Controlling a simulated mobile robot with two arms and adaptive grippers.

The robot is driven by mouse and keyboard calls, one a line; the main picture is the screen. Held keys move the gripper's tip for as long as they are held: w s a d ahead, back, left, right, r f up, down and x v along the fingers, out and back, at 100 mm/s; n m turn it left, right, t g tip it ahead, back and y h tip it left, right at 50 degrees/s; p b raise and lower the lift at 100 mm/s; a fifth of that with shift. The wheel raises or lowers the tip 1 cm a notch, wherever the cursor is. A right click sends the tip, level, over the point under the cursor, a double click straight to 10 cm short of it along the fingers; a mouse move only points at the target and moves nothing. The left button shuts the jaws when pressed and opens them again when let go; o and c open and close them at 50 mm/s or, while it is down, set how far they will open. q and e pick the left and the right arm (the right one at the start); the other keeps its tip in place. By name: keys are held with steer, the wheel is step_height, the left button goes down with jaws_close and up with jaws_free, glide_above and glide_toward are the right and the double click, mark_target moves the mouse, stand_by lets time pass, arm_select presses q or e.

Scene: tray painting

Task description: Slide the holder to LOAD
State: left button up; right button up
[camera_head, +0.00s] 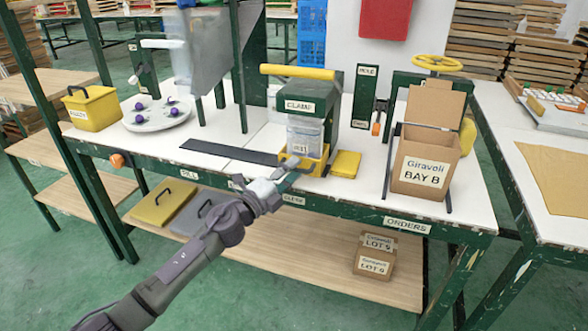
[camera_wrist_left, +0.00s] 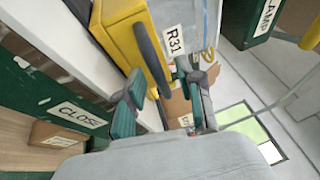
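The yellow holder (camera_head: 316,163) stands under the green CLAMP press (camera_head: 299,104), at the right end of a dark rail (camera_head: 230,152). It holds a clear container labelled R31 (camera_head: 302,147). In the left wrist view the yellow holder (camera_wrist_left: 132,42) has a dark grey handle (camera_wrist_left: 150,55) on its front. My left gripper (camera_head: 283,171) is at the front of the holder. In the left wrist view its fingers (camera_wrist_left: 158,98) are apart, with the handle's lower end between or just beyond them; contact cannot be told. My right gripper is not in view.
FILL (camera_head: 189,174) and CLOSE (camera_head: 293,199) labels are on the bench's front edge; my gripper and arm partly cover another. A yellow pad (camera_head: 345,164) and BAY B box (camera_head: 426,160) stand right. A white plate (camera_head: 156,114) and yellow bin (camera_head: 91,107) stand left.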

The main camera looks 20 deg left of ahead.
arm_select(q)
steer(key=shift+w+d+r, duration=0.1)
steer(key=shift+w+d, duration=0.15)
steer(key=shift+w, duration=0.2)
jaws_close()
